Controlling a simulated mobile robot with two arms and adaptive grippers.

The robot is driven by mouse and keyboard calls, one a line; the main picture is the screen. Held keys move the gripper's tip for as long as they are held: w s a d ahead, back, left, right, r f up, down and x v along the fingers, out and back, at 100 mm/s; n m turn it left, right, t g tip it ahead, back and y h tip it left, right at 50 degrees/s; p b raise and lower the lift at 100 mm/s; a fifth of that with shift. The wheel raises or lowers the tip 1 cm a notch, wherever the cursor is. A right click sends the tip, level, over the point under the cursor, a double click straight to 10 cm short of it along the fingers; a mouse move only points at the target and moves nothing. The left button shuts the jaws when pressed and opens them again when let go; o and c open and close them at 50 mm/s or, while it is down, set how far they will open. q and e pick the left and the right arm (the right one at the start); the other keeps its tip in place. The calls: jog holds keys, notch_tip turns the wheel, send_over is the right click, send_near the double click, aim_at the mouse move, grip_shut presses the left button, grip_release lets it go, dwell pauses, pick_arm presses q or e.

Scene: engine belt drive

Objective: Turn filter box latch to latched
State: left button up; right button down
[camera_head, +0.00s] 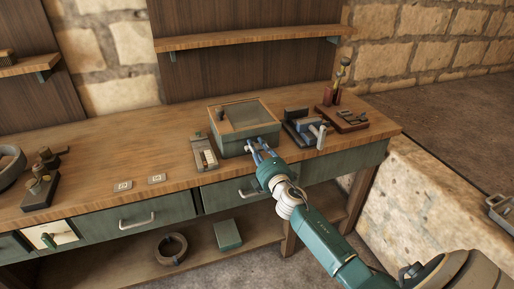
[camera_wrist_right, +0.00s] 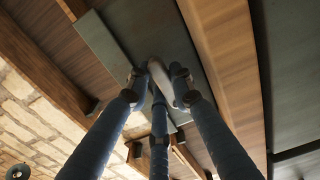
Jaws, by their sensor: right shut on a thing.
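The filter box (camera_head: 230,149) is a green box with a wooden-rimmed, pale panelled top, standing on the workbench. My right gripper (camera_head: 254,146) reaches its front face from the lower right. In the right wrist view, the blue fingers of my right gripper (camera_wrist_right: 157,86) close around a grey rounded piece, which looks like the latch (camera_wrist_right: 157,72), in front of a dark green panel. The fingers hide much of the latch, and its exact angle is hard to tell. My left gripper is not in view.
A grey vise-like fixture (camera_head: 299,127) stands close to the right of the box. A small panel with a switch (camera_head: 204,153) lies to its left. A wooden board with parts (camera_head: 342,119) is farther right.

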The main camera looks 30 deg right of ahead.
dwell(0.4)
jog(key=c, duration=1.5)
grip_release()
jog(key=shift+s, duration=0.1)
jog(key=v, duration=1.1)
jog(key=shift+s, duration=0.4)
jog(key=shift+f, duration=0.15)
